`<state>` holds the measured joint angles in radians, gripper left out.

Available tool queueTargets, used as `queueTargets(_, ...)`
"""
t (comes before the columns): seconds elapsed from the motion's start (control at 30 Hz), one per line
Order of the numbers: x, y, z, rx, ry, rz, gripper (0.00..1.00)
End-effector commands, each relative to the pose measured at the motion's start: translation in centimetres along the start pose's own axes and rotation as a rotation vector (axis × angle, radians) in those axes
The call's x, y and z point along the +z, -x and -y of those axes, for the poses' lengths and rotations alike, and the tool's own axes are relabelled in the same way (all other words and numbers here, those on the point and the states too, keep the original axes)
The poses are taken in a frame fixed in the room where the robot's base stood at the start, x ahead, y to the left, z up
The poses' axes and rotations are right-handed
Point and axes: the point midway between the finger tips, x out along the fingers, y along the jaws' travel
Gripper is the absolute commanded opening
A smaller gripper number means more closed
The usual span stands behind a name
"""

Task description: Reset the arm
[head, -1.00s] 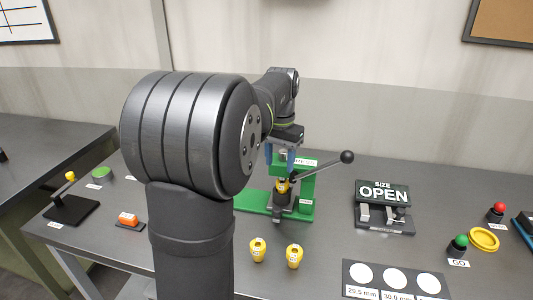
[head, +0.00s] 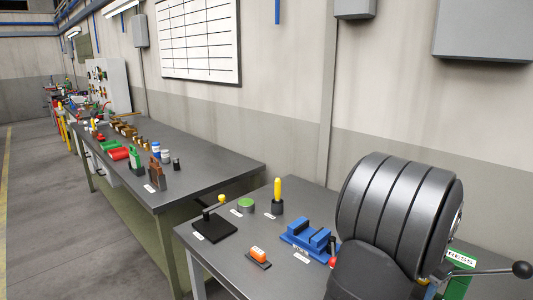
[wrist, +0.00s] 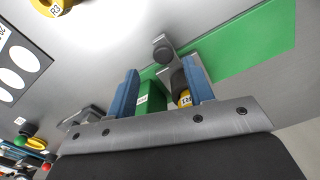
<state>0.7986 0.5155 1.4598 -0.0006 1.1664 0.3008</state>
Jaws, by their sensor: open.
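My gripper (wrist: 160,88) shows in the wrist view with its two blue fingers apart. The green press (wrist: 250,52) is in front of and between the fingers, with its grey metal part and a yellow labelled piece (wrist: 184,98) near the right finger. I cannot tell whether that finger touches anything. In the head view my arm's large dark joint fills the lower right and hides my gripper. Part of the green press (head: 459,262) and its black-knobbed lever (head: 522,269) show beyond it.
On the near bench stand a blue fixture (head: 308,238), an orange piece (head: 258,254), a yellow-handled tool (head: 278,195), a green-topped disc (head: 246,204) and a black joystick base (head: 214,228). Another bench (head: 215,175) with several parts stands left. A yellow piece (wrist: 50,6) shows in the wrist view.

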Motion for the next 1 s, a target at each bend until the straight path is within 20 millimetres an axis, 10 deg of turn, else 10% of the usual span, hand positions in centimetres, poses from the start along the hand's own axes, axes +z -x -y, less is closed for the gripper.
queueTargets(0.3, 0.0, -4.8, 0.0, 0.000, 0.000, 0.001, 0.48)
queueTargets(0.73, 0.2, -5.0, 0.8, -0.001, 0.000, 0.000, 0.48)
queueTargets(1.0, 0.2, -5.0, 0.8, -0.001, 0.000, 0.000, 0.99)
